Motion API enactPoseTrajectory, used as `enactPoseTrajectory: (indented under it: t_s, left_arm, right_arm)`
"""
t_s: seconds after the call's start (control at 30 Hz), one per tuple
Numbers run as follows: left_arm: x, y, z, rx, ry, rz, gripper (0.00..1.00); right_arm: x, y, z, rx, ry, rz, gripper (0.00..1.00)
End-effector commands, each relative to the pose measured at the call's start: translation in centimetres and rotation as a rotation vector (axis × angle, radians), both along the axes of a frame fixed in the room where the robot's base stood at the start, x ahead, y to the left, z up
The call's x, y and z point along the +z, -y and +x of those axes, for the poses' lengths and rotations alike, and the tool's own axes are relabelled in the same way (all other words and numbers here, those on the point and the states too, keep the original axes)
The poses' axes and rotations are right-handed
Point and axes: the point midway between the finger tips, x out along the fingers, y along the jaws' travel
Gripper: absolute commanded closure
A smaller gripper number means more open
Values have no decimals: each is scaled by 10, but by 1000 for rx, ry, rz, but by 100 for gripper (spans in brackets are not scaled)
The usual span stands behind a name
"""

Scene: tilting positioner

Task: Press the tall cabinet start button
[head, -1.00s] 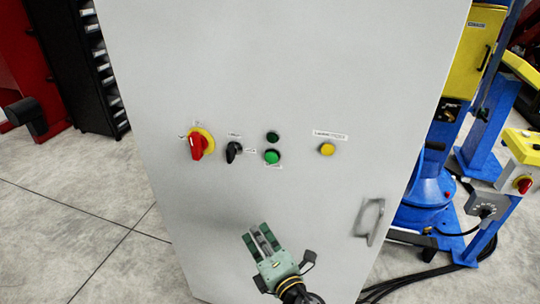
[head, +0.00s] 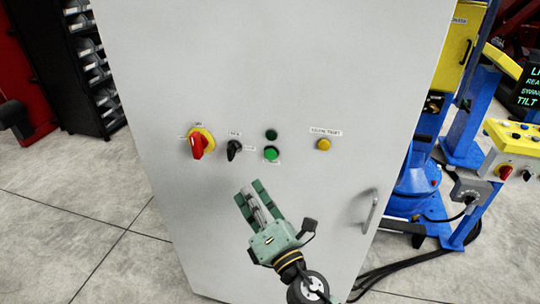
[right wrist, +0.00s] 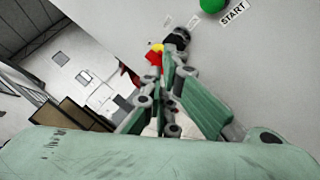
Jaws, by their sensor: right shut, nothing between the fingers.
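The tall grey cabinet (head: 270,60) fills the middle of the head view. Its green start button (head: 271,153) sits below a dark green lamp (head: 272,135). In the right wrist view the green button (right wrist: 213,4) is at the top edge, beside a START label (right wrist: 234,13). My right gripper (head: 248,190) is shut and empty, in front of the cabinet, below and slightly left of the button in the picture. It appears apart from the button. My left gripper is not in view.
Left of the button are a red rotary switch (head: 199,143) on a yellow plate and a black selector (head: 234,149). A yellow button (head: 323,145) is to the right. A door handle (head: 370,211) sticks out lower right. Blue machinery (head: 418,175) stands beyond the cabinet's right side.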

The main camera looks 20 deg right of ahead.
Motion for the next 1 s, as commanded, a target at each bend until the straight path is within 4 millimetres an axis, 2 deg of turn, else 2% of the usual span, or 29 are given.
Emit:
enactPoseTrajectory:
  t_s: [0.6,1.0]
  left_arm:
    - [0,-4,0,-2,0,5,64]
    - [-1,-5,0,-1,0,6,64]
  right_arm:
    - [-1,42,62,0,0,-1,100]
    - [0,48,71,-1,-1,1,100]
